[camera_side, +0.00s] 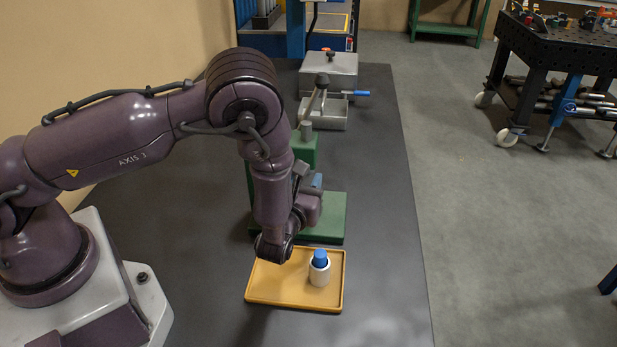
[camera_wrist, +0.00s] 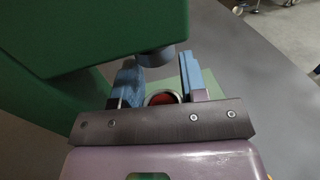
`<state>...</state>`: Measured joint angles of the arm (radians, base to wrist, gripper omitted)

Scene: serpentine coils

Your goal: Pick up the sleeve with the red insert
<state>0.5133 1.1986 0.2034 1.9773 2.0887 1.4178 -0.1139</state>
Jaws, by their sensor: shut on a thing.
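The sleeve (camera_wrist: 150,98) with the red insert (camera_wrist: 164,99) shows in the wrist view between the two blue fingers of my gripper (camera_wrist: 163,92). My gripper is shut on this sleeve. Only a pale rim and part of the red inside are visible; the wrist bracket hides the rest. In the side view my gripper (camera_side: 317,181) is mostly hidden behind my arm, over the green press base (camera_side: 332,222), and the held sleeve is not visible there. A white sleeve (camera_side: 319,275) with a blue insert (camera_side: 320,258) stands upright on the yellow tray (camera_side: 275,290).
The green press (camera_wrist: 90,35) looms close beside and over the fingers, with a dark ram (camera_wrist: 156,56) near them. A grey metal box (camera_side: 333,70) and a fixture with a blue handle (camera_side: 330,108) stand farther back. The dark table (camera_side: 385,200) is clear right of the press.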

